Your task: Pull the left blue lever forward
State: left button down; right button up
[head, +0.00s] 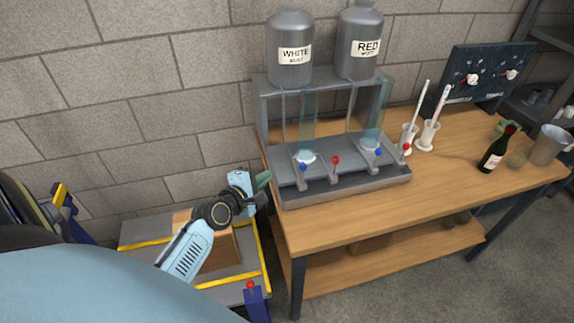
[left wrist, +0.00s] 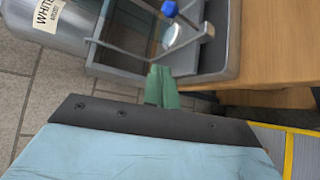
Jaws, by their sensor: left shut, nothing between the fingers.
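The left blue lever (head: 303,168) stands at the front left of the grey filling station (head: 345,187), under the tank labelled WHITE (head: 291,50). In the left wrist view its blue knob (left wrist: 169,9) shows at the top on a metal stem. My left gripper (head: 265,179) has green fingers and is shut and empty. It is at the left end of the station, left of the lever and apart from it. In the left wrist view the closed fingers (left wrist: 161,86) point toward the station's edge, below the knob. My right gripper is not in view.
A red lever (head: 335,160), another blue lever (head: 378,152) and a red lever (head: 407,147) stand to the right. The wooden table (head: 440,180) also holds white cylinder stands, a dark bottle (head: 495,152) and a metal jug (head: 549,147). A yellow-edged platform (head: 150,232) lies below my left arm.

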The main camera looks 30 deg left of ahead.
pick_arm(q)
jog(key=b+x, duration=0.1)
jog(key=x, duration=0.9)
jog(key=shift+b, duration=0.4)
jog(key=d+p, duration=0.1)
jog(key=d+r, duration=0.1)
jog(key=s+d+p, duration=0.1)
jog(key=shift+d+r+p, duration=0.2)
jog(key=shift+d+p, duration=0.1)
jog(key=shift+d, duration=0.1)
